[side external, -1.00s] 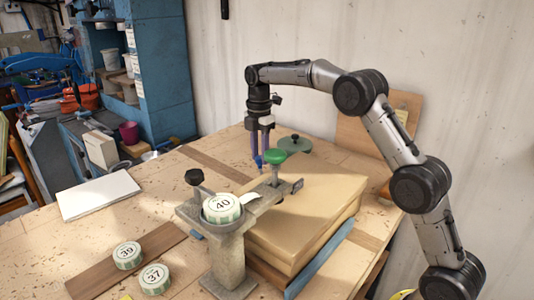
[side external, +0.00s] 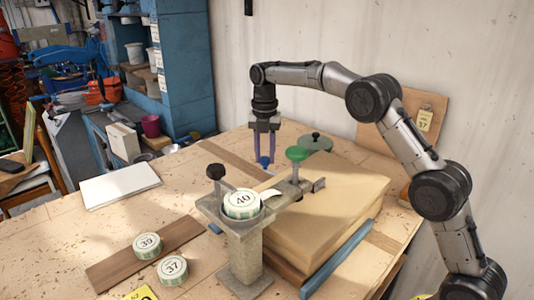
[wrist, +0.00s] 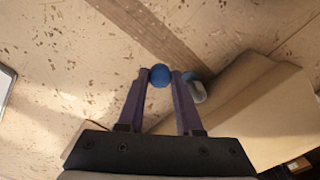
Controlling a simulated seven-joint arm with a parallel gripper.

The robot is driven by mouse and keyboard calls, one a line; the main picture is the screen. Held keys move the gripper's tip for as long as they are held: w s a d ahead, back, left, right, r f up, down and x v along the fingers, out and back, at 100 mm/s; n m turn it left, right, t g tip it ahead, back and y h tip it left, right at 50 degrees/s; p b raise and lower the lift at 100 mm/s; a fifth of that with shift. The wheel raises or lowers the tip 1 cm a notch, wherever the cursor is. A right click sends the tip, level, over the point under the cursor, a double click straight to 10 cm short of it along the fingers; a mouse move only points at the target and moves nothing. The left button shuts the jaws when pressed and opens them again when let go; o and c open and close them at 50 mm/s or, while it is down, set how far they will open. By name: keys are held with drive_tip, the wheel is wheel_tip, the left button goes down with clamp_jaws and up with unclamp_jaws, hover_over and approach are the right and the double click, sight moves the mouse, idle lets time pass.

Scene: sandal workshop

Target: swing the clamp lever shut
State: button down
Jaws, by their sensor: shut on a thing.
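The clamp is a grey stone-like stand (side external: 247,250) with an arm reaching over the edge of a tan block (side external: 330,215). A green knob (side external: 296,154) tops an upright spindle at the arm's right end. My gripper (side external: 264,160) points down behind the clamp, left of the green knob. Its purple fingers are closed around a blue ball knob, which shows between the fingertips in the wrist view (wrist: 160,76). The ball's link to the clamp lever is hidden. A blue-grey rounded piece (wrist: 196,90) lies just right of the right finger.
A round label disc marked 40 (side external: 242,203) sits on the clamp, beside a black knob (side external: 216,171). Discs 39 (side external: 147,245) and 37 (side external: 173,270) lie at front left. A green lidded pot (side external: 315,143) stands behind. The bench left of the gripper is clear.

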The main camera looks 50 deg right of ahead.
drive_tip(key=shift+a+r, duration=0.1)
idle(0.3)
drive_tip(key=c, duration=0.6)
unclamp_jaws()
drive_tip(key=shift+r, duration=5.9)
